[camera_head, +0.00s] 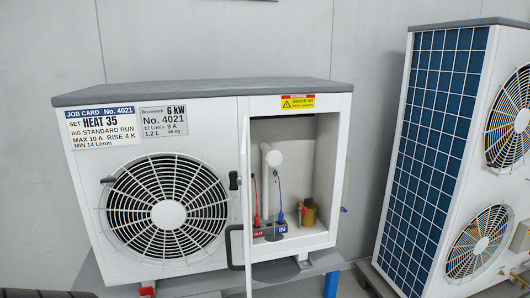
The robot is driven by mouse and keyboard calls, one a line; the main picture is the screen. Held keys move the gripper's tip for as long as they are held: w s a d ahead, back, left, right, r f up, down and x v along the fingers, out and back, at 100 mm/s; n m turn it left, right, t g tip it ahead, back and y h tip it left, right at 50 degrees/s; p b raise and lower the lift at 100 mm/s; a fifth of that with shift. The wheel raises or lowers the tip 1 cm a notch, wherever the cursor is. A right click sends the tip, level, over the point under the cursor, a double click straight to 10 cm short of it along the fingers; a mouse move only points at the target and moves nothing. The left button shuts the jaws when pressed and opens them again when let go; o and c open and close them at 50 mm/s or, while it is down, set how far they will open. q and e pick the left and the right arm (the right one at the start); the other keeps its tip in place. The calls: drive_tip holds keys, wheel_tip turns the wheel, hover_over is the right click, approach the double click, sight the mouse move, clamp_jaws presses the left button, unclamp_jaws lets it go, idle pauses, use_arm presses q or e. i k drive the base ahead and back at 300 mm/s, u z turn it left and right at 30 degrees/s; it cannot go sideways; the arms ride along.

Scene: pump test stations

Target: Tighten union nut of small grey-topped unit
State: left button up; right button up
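The small grey-topped unit (200,88) stands in the middle of the view, a white cabinet with a round fan grille (168,213) at its left. Its right bay is open, and the white door (246,200) shows nearly edge-on at the bay's left side. Inside, a white cylinder and pipe (272,158) stand above a red OUT label (258,233) and a blue IN label (282,229). A brass-coloured fitting (308,214) sits low at the bay's right; I cannot tell whether it is the union nut. Neither gripper is in view.
A job card (103,127) reads No. 4021, HEAT 35. A red lead (256,205) and a blue lead (281,204) hang in the bay. A black handle (228,247) sticks out at the door. A taller unit (432,150) with two fans stands right, across a gap.

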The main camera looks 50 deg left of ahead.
sight(269, 153)
drive_tip(key=u, duration=1.7)
